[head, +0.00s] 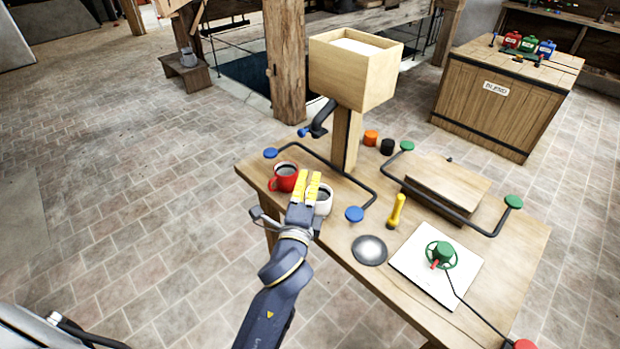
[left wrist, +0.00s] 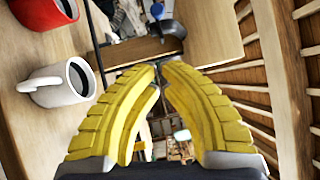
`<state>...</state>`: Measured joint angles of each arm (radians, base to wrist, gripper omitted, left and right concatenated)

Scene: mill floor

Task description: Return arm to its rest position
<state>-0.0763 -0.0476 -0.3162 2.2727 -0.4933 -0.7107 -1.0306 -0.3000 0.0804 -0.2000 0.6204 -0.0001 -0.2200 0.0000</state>
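My left arm reaches up from the bottom of the head view to the near left edge of the wooden table. Its gripper (head: 309,176) has yellow fingers and appears over or in front of the white mug (head: 323,199), partly hiding it. In the left wrist view the yellow fingertips (left wrist: 159,66) come together with nothing held between them. The white mug (left wrist: 62,86) and the red mug (left wrist: 45,10) are off to the left there, apart from the fingers. My right gripper is not in view.
The table (head: 318,246) holds the red mug (head: 284,177), a wooden box (head: 352,70) on a post, dark bent rods with blue and green ends, a yellow-handled tool (head: 397,210), a grey disc (head: 369,250) and a white board (head: 412,272).

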